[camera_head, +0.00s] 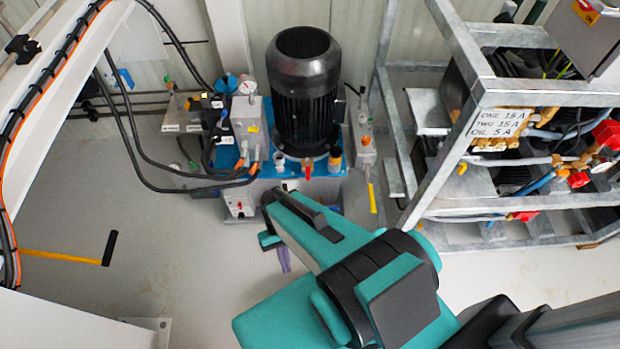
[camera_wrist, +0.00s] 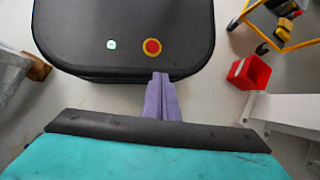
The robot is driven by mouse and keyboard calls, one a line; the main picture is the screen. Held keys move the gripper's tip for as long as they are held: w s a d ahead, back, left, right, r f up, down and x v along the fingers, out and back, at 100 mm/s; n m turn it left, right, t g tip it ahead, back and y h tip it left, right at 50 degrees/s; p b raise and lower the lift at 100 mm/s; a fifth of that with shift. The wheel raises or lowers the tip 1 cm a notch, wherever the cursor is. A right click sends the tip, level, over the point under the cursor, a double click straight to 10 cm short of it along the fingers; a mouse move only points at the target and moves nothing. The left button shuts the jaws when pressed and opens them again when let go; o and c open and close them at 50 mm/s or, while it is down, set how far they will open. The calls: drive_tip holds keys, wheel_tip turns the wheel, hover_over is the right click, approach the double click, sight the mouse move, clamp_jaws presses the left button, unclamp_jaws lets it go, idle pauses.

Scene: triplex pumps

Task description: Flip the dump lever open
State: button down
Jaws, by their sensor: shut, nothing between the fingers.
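My gripper (camera_head: 284,260) shows as small purple fingers below the pump unit in the head view, partly hidden by my teal arm. In the wrist view its purple fingers (camera_wrist: 162,98) are together and empty. A yellow lever (camera_head: 371,196) hangs down from the valve block (camera_head: 363,142) at the right of the black motor. It is to the right of my gripper and apart from it. A second yellow lever with a black grip (camera_head: 75,257) sticks out at the left. I cannot tell which one is the dump lever. Neither lever can be made out in the wrist view.
The pump unit with its black motor (camera_head: 304,92) stands at the back. A metal frame (camera_head: 424,178) with hoses and valves stands at the right. Black hoses (camera_head: 140,165) loop at the left. The wrist view shows a red bin (camera_wrist: 249,72) and a yellow frame (camera_wrist: 262,38).

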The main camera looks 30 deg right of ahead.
drive_tip(key=d+r+h+p, duration=0.1)
drive_tip(key=d+r+p, duration=0.1)
drive_tip(key=r+p, duration=0.5)
drive_tip(key=s+d+r+n+h+p, duration=0.1)
drive_tip(key=d+r+p, duration=0.1)
drive_tip(key=r+p, duration=0.6)
drive_tip(key=shift+d+r+p, duration=0.15)
drive_tip(key=shift+r+p, duration=0.05)
drive_tip(key=shift+p, duration=0.75)
drive_tip(key=shift+s, duration=0.1)
